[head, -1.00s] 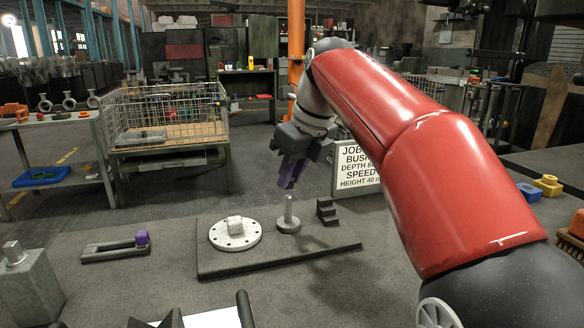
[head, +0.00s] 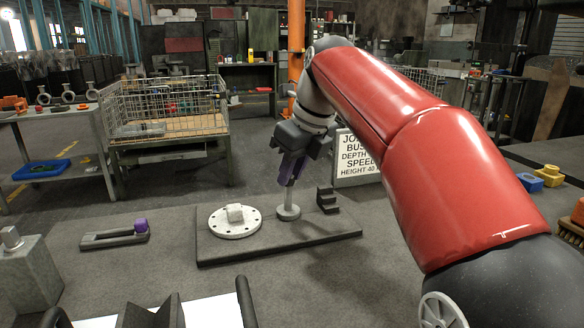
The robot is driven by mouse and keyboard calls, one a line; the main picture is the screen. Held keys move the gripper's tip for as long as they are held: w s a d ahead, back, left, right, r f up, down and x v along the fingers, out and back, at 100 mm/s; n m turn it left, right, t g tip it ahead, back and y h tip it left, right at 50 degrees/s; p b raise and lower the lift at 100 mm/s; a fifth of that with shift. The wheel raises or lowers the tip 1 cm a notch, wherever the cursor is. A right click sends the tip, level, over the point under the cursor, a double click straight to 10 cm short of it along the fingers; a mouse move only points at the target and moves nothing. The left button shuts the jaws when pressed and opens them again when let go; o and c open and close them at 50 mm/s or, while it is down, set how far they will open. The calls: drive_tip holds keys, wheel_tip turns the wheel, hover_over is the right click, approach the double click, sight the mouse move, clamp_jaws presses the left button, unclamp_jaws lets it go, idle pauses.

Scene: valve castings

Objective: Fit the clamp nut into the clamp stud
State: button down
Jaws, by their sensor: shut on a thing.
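My gripper (head: 291,166) is above the clamp stud and shut on a purple piece (head: 287,171), which I take to be the clamp nut. The dark jaws partly cover the purple piece. The clamp stud (head: 289,199) is a grey upright post on a round foot, on the dark base plate (head: 275,245). The lower end of the purple piece overlaps the top of the stud in the head view. I cannot tell whether the nut is around the stud, touching it or in front of it.
A round flanged casting (head: 236,224) lies left of the stud, and a dark stepped block (head: 327,199) stands right of it. A slotted bar (head: 108,239) with a purple knob (head: 141,226) lies further left. A grey block (head: 32,275) is at the left front.

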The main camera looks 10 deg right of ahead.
sight(291, 193)
drive_tip(key=shift+f+b, duration=0.35)
drive_tip(key=shift+f, duration=0.3)
drive_tip(key=shift+f, duration=0.1)
drive_tip(key=shift+f+b, duration=0.9)
drive_tip(key=shift+f, duration=0.55)
drive_tip(key=c, duration=1.2)
unclamp_jaws()
drive_tip(key=shift+r, duration=0.1)
drive_tip(key=shift+o, duration=0.2)
drive_tip(key=p+v, duration=0.2)
drive_tip(key=v, duration=0.5)
drive_tip(key=shift+d+r, duration=0.15)
drive_tip(key=shift+r, duration=0.2)
drive_tip(key=shift+s, duration=0.1)
